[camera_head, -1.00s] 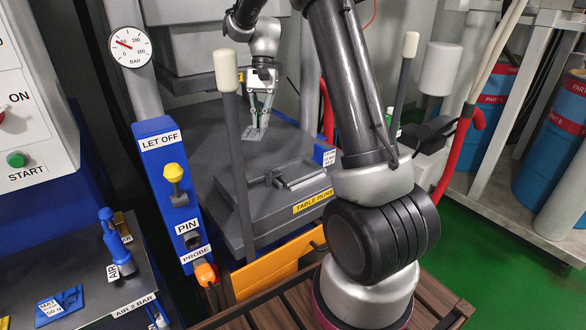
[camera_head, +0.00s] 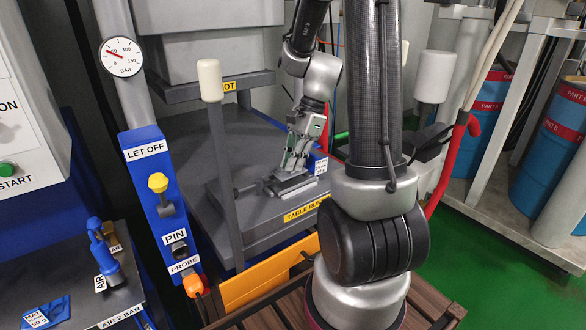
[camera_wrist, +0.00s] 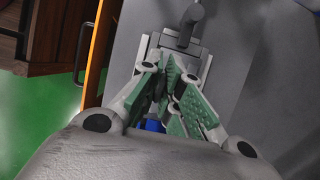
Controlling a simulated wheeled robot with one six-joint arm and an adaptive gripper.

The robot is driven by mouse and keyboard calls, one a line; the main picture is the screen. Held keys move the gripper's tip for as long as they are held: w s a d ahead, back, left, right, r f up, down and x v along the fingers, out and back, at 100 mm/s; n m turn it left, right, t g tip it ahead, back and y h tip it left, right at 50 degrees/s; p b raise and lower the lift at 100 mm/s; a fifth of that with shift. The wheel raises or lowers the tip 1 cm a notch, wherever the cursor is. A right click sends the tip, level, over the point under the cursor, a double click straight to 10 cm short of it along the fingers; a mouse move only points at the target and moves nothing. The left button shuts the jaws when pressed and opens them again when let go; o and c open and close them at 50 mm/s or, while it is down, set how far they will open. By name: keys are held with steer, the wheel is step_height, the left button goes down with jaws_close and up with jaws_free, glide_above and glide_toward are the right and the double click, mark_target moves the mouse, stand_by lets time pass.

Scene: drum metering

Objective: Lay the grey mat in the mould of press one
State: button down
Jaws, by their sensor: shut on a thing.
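My gripper (camera_head: 295,165) points down at the mould (camera_head: 290,184), a low grey block with a raised frame and a small handle on the press table (camera_head: 262,215). The fingers have green pads and are close together in the wrist view (camera_wrist: 172,82). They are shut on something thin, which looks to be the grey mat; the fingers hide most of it. The mould's handle (camera_wrist: 182,30) shows just beyond the fingertips. Whether the held piece touches the mould I cannot tell.
A dark post with a white knob (camera_head: 210,80) stands left of the mould. The press's upper block (camera_head: 205,50) hangs behind and above. A blue LET OFF panel (camera_head: 155,185) stands at left. A blue MAT tray (camera_head: 45,312) lies at lower left. A red pipe (camera_head: 450,165) runs at right.

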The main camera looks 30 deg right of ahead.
steer(key=shift+f, duration=1.1)
steer(key=c, duration=1.6)
jaws_free()
steer(key=shift+f, duration=0.15)
steer(key=v, duration=1.2)
steer(key=shift+s+a+r+n+t+h, duration=0.75)
steer(key=shift+s+a+r+n, duration=0.4)
steer(key=shift+s+n, duration=1.5)
steer(key=shift+s+a+r+n+t+h, duration=0.8)
steer(key=shift+s+a+n, duration=0.9)
steer(key=shift+n, duration=1.5)
steer(key=shift+s+a+r+n+t+h, duration=0.7)
steer(key=shift+s+a+r+n, duration=0.3)
steer(key=shift+s+n, duration=1.8)
